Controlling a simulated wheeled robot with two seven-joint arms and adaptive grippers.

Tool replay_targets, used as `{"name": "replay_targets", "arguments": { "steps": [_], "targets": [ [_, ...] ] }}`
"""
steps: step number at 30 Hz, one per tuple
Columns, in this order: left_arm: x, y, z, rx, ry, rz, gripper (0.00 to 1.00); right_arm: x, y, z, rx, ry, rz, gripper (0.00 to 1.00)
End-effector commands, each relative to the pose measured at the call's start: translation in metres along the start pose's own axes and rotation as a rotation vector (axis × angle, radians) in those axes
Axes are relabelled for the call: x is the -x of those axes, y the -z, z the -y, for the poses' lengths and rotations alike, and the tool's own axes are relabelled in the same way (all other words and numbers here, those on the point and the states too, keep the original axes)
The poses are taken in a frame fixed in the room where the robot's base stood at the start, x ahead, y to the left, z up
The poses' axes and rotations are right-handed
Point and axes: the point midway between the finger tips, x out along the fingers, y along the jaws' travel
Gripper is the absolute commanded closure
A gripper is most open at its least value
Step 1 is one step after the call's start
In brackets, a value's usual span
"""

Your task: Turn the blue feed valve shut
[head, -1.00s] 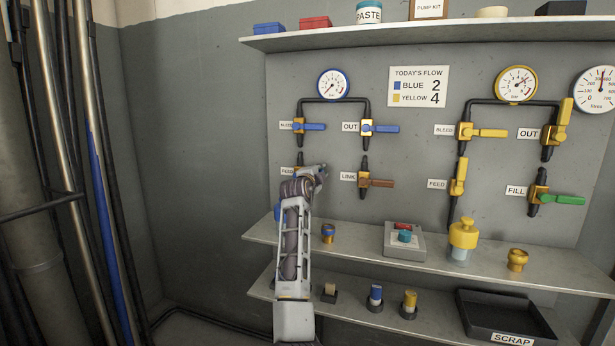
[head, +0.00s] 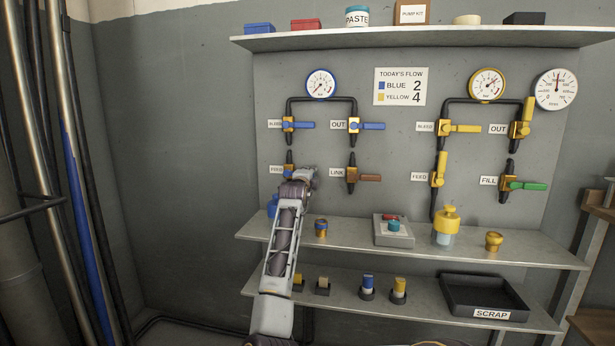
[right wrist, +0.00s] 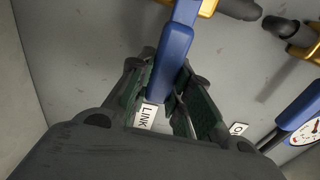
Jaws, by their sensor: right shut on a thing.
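The blue feed valve (head: 288,172) is on the wall panel at the left, below the blue bleed valve (head: 289,125). In the head view its handle is hidden behind my right gripper (head: 306,176). In the right wrist view the blue handle (right wrist: 175,50) runs from its brass body (right wrist: 207,6) towards the LINK label (right wrist: 146,115), crosswise to the black pipe (right wrist: 238,9). My right gripper (right wrist: 163,78) is shut on this handle, with a finger on each side. My left gripper is not in view.
The link valve (head: 352,175) with a brown handle is close to the right of my gripper. The blue out valve (head: 353,125) is above it. A shelf (head: 350,236) with a control box (head: 393,236) and small fittings juts out below. The left wall is clear near the gripper.

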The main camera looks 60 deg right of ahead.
Motion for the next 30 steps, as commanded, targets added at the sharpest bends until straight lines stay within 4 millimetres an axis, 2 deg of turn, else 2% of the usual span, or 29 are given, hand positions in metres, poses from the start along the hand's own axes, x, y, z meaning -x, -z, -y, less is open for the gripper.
{"name": "replay_targets", "arguments": {
  "steps": [4, 5, 10, 23, 30],
  "targets": [
    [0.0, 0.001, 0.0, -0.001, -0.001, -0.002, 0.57, 0.0, -0.001, -0.004, -0.002, -0.009, 0.002, 1.0],
    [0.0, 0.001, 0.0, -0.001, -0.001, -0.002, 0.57, 0.0, -0.001, -0.004, -0.002, -0.009, 0.002, 0.79],
    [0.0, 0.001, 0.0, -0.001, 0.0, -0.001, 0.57, 0.0, -0.001, -0.004, -0.002, -0.007, 0.001, 0.57],
    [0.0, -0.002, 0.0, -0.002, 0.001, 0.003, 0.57, 0.002, -0.001, -0.001, -0.002, -0.003, 0.001, 0.57],
    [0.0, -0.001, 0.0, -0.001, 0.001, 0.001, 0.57, 0.013, -0.001, -0.001, -0.002, -0.003, 0.001, 0.57]
  ]
}}
